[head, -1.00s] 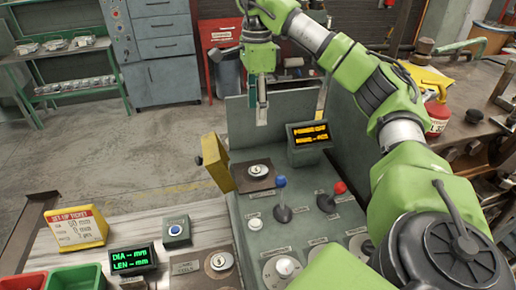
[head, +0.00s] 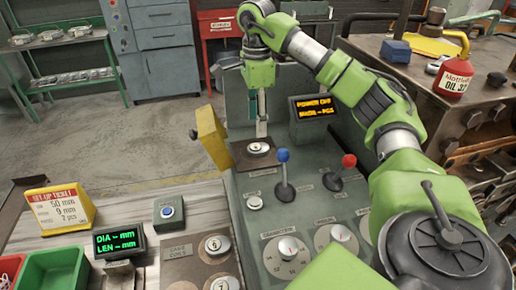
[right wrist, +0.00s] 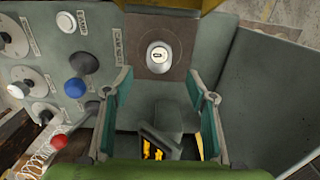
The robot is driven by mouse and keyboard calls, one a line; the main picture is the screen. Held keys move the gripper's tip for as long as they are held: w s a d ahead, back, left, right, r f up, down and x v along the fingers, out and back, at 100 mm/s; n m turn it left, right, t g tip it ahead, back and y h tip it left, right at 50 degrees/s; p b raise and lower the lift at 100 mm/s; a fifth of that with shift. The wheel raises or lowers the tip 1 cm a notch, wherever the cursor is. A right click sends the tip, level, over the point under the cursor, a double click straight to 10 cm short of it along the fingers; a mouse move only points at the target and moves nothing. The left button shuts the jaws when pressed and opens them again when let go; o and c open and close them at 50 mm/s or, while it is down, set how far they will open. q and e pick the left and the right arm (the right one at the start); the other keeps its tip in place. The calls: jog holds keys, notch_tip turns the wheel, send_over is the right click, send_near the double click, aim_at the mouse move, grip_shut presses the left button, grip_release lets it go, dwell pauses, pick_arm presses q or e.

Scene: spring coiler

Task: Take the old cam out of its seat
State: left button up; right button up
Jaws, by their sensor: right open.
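The old cam (head: 259,148), a small silver disc with a dark mark, sits on a dark brown square plate (head: 243,160) on the grey machine. In the right wrist view the cam (right wrist: 159,56) lies beyond the fingertips, roughly centred between them. My right gripper (head: 259,122) points down in the head view, its fingertips just above and behind the cam. In the right wrist view its two teal-padded fingers (right wrist: 160,88) are wide apart with nothing between them. My left gripper is not in view.
A blue-knobbed lever (head: 283,156) and red-knobbed lever (head: 349,161) stand right of the cam. The display (head: 317,107) is behind, and a yellow panel (head: 212,138) stands at left. Other numbered cams (head: 216,244) sit at the front left.

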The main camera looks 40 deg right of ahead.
aim_at(255, 147)
notch_tip(255, 147, down, 3)
jog(key=shift+r+p, duration=0.1)
jog(key=shift+p, duration=0.2)
jog(key=f, duration=0.1)
jog(key=f+p, duration=0.1)
jog(key=f, duration=0.1)
jog(key=f+p, duration=0.1)
jog(key=f, duration=0.1)
jog(key=shift+a, duration=0.3)
jog(key=shift+f, duration=0.2)
jog(key=shift+w, duration=0.1)
jog(key=c, duration=1.3)
